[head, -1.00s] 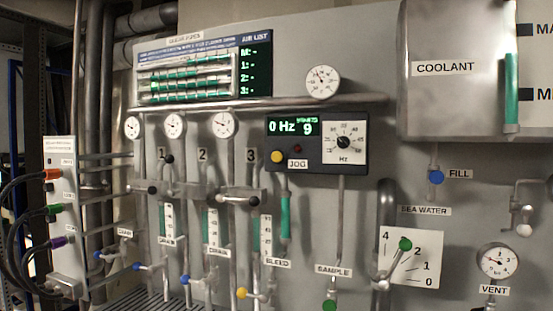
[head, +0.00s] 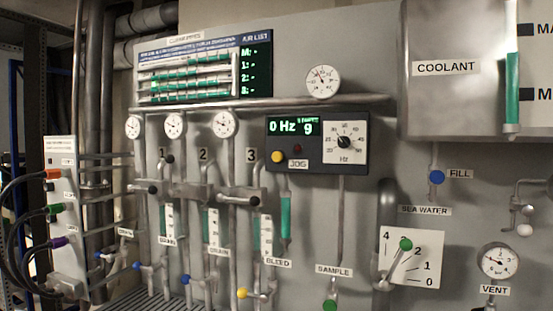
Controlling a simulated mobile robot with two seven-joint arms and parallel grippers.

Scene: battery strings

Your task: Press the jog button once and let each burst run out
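The yellow jog button (head: 277,157) sits at the lower left of the dark control box (head: 318,166), beside the JOG label (head: 298,164). A dark red lamp or button (head: 297,148) is just right of it. The green display (head: 293,127) reads 0 Hz, with a 9 at its right under small text that looks like STARTS. A Hz dial (head: 344,142) with a black knob is on the box's right side. Neither of my grippers is in view, and nothing touches the button.
Left of the box are three numbered pipe columns with gauges (head: 224,124), black-knobbed levers (head: 254,200) and sight tubes. A horizontal pipe (head: 300,103) runs above the box. A coolant tank (head: 455,100) is at upper right. A green-knobbed lever (head: 405,244) protrudes below. The space before the panel looks clear.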

